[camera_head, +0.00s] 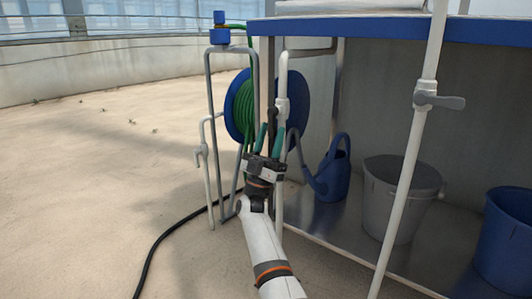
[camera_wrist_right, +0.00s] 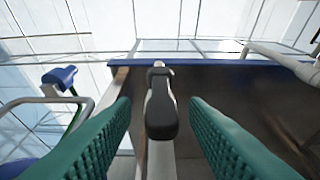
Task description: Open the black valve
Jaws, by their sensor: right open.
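The black valve handle (camera_wrist_right: 161,112) shows in the right wrist view, mounted on a pale upright pipe. It lies between the two green fingers of my right gripper (camera_wrist_right: 162,130), with a gap visible on both sides. In the head view the dark handle (camera_head: 271,118) shows at the fingertips, beside the white pipe near the hose reel. My right gripper (camera_head: 270,133) is open and points up and away at it. Whether the fingertips reach past the handle is hard to tell. My left gripper is not in view.
A blue hose reel with green hose (camera_head: 241,105) stands just behind. A white pipe with a grey valve (camera_head: 438,99) stands at the right. A blue watering can (camera_head: 333,178), a grey bucket (camera_head: 383,205) and a blue bucket (camera_head: 505,240) sit on the lower shelf. Floor at left is mostly clear.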

